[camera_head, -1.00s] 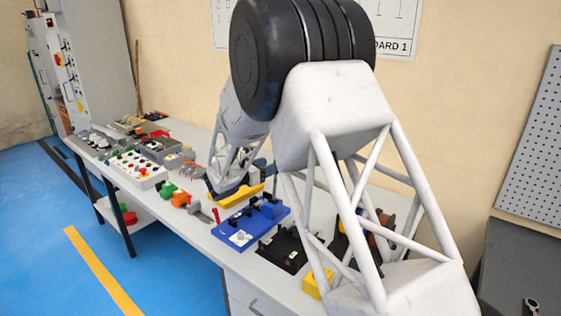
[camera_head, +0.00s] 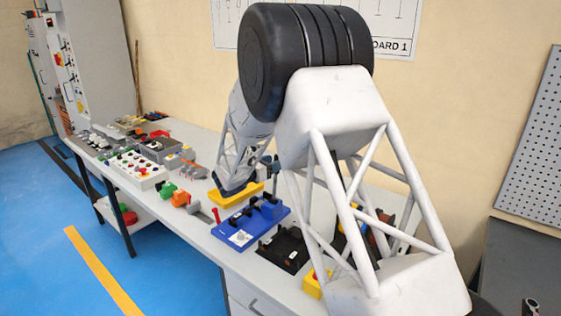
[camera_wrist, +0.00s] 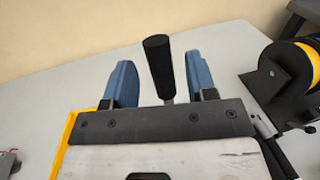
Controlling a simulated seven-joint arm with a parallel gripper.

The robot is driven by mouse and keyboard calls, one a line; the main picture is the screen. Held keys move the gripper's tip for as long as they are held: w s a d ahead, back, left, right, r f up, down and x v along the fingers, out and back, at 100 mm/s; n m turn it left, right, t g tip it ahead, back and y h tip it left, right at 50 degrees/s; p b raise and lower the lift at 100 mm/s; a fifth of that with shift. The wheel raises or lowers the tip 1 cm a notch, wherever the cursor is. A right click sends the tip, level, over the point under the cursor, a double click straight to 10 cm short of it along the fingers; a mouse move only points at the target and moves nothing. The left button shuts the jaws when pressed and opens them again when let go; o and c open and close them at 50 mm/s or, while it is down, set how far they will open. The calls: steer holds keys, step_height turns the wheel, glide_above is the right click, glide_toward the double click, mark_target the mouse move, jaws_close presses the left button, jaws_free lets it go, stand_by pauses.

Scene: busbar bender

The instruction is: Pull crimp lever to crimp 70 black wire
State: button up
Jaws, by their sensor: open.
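The lever (camera_wrist: 157,60) shows in the wrist view as a black cylindrical grip on a thin grey rod, standing nearly upright. My gripper (camera_wrist: 161,78) has two blue fingers, spread open, one on each side of the lever. Clear gaps show between the grip and both fingers, and the grip is nearer the right one. The lever's base is hidden behind my gripper body. A yellow part (camera_wrist: 74,138) shows left of my gripper; a yellow piece (camera_head: 230,195) also shows below my forearm in the head view. I cannot make out the 70 black wire.
A black stand with a yellow-rimmed spool (camera_wrist: 281,80) is right of my gripper. On the bench (camera_head: 205,235), a blue fixture (camera_head: 240,237) and black fixture (camera_head: 282,252) stand toward the front. A control box (camera_head: 140,170) and several parts stand further left. The wall is behind.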

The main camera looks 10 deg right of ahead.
steer(key=shift+x, duration=2.15)
jaws_close()
